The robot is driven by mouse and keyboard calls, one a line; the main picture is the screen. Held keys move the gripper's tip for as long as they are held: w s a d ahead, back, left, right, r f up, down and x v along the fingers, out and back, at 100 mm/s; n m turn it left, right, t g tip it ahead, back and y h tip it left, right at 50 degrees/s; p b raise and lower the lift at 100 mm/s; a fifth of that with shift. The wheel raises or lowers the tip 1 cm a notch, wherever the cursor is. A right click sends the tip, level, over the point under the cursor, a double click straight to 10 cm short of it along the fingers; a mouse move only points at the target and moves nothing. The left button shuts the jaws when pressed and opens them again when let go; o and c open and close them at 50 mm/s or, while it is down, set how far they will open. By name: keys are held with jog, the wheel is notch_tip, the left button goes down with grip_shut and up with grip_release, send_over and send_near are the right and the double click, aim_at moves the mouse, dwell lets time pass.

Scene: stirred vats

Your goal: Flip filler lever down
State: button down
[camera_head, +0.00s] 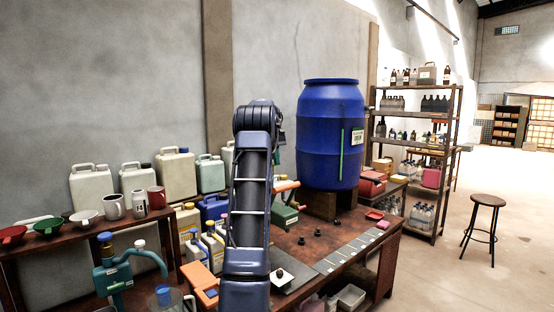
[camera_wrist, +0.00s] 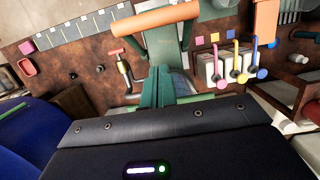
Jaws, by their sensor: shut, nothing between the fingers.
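A green bench device (camera_head: 284,216) stands on the brown workbench, partly hidden behind my raised arm. Its lever has an orange bar handle (camera_head: 287,186), which sits above the green body. In the wrist view, the orange handle (camera_wrist: 155,18) lies across the top, with green lever parts (camera_wrist: 155,48) below it. My gripper's dark housing (camera_wrist: 160,140) fills the bottom of the wrist view. The gripper is shut and holds nothing. Contact with the lever cannot be seen.
A blue barrel (camera_head: 331,135) stands on a support right of the device. White jugs with coloured pumps (camera_wrist: 230,66) stand close by. A stool (camera_head: 486,215) is on the open floor at right.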

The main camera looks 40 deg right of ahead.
jog(key=s+f, duration=0.4)
jog(key=f, duration=0.4)
jog(key=shift+s+f, duration=0.35)
jog(key=shift+f, duration=0.05)
jog(key=shift+s, duration=0.1)
jog(key=shift+s+f+t, duration=0.1)
jog(key=shift+s+t, duration=0.2)
jog(key=shift+s, duration=0.15)
jog(key=s+f+t, duration=0.5)
jog(key=s+f, duration=0.6)
jog(key=s, duration=0.1)
jog(key=shift+f, duration=0.2)
jog(key=shift+s+a+f, duration=0.1)
jog(key=shift+f, duration=0.05)
